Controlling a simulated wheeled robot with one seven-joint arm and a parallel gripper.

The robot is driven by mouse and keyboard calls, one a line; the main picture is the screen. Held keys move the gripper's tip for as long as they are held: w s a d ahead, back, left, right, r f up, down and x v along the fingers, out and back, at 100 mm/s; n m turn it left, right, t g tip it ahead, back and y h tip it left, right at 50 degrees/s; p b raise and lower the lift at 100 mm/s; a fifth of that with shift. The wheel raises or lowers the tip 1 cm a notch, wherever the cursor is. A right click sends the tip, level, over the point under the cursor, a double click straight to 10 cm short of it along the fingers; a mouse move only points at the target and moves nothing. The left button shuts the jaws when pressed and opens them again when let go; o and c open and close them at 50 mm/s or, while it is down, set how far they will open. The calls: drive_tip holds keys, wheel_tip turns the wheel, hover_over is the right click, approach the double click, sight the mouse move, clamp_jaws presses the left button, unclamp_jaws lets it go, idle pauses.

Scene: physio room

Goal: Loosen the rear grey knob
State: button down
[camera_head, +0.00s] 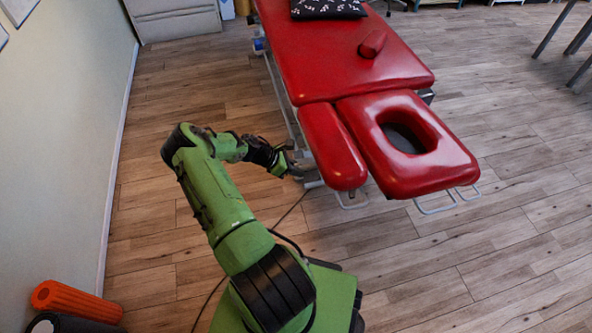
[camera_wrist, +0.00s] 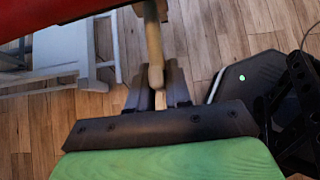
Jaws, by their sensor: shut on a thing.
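The red treatment table (camera_head: 352,55) has a face-hole headrest (camera_head: 455,165) and a side arm pad (camera_head: 331,148) at its near end. My gripper (camera_head: 293,170) is low at the left side of the table, beside the arm pad. In the wrist view my gripper (camera_wrist: 160,92) is shut on a narrow, round-ended knob (camera_wrist: 155,76), which looks tan-grey here. The knob points down between the dark fingers. Whether it is the rear one of a pair cannot be told. In the head view, my gripper and the pad hide it.
White-grey table frame parts (camera_wrist: 75,55) stand close to my gripper, under the red padding. A wall (camera_head: 70,130) runs along the left, with an orange roller (camera_head: 76,300) at its foot. A dark cable (camera_head: 290,210) lies on the floor. Wooden floor (camera_head: 500,270) is free at right.

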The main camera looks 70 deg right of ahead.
idle(0.5)
drive_tip(key=c, duration=1.1)
unclamp_jaws()
drive_tip(key=p+v, duration=0.2)
drive_tip(key=v, duration=1.3)
drive_tip(key=shift+w+r+p, duration=0.15)
drive_tip(key=shift+w+p, duration=0.2)
drive_tip(key=shift+w, duration=0.05)
drive_tip(key=shift+d, duration=0.1)
